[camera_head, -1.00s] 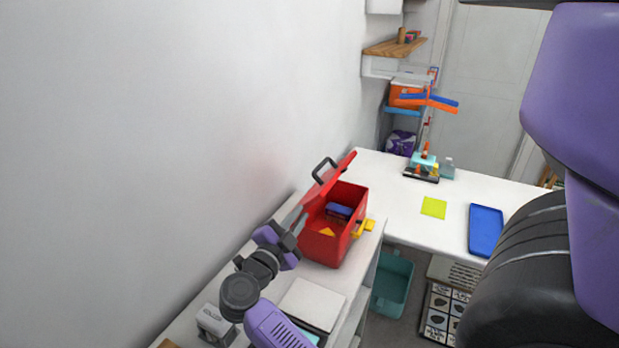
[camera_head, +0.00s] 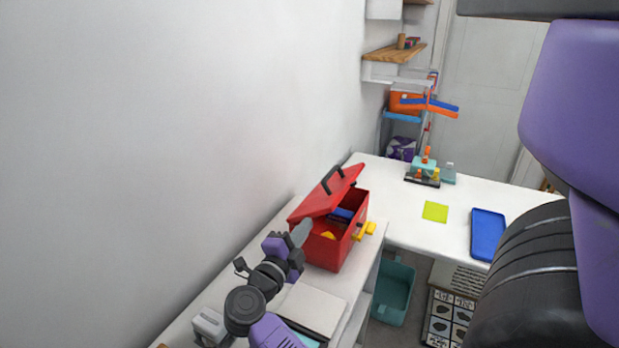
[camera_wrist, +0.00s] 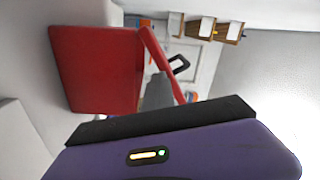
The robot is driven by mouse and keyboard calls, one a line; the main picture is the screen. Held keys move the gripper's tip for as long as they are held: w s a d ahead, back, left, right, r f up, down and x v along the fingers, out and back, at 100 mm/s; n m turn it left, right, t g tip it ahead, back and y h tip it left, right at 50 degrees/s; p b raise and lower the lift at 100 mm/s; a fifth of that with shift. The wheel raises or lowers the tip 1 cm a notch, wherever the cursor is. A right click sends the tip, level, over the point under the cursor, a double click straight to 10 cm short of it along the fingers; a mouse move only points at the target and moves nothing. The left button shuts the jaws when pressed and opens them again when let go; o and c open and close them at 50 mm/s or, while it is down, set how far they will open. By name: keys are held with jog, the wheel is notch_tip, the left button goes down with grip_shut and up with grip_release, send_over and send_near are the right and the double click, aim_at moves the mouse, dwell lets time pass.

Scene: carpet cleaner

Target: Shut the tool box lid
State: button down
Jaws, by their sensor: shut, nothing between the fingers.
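The red tool box (camera_head: 328,248) stands on the white counter against the wall. Its red lid (camera_head: 325,196), with a black handle (camera_head: 333,180), is partly open, tilted above the box. Blue and yellow items show inside, and a yellow latch (camera_head: 366,229) sticks out at the front. My gripper (camera_head: 301,232) is shut and empty, at the near left end of the box by the lid's edge. In the wrist view the box's red end (camera_wrist: 97,70) and the lid's edge (camera_wrist: 162,62) show close by; I cannot tell whether the fingers touch the lid.
A white flat item (camera_head: 312,308) lies on the counter in front of the box. A blue tray (camera_head: 487,233) and a yellow-green note (camera_head: 435,211) lie on the desk at right. A teal bin (camera_head: 393,290) stands below. The wall is close on the left.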

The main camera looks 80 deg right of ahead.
jog(key=c, duration=1.6)
grip_release()
jog(key=shift+s+d, duration=0.1)
jog(key=shift+c, duration=0.2)
jog(key=p+v, duration=0.1)
jog(key=v, duration=0.6)
jog(key=shift+p, duration=0.3)
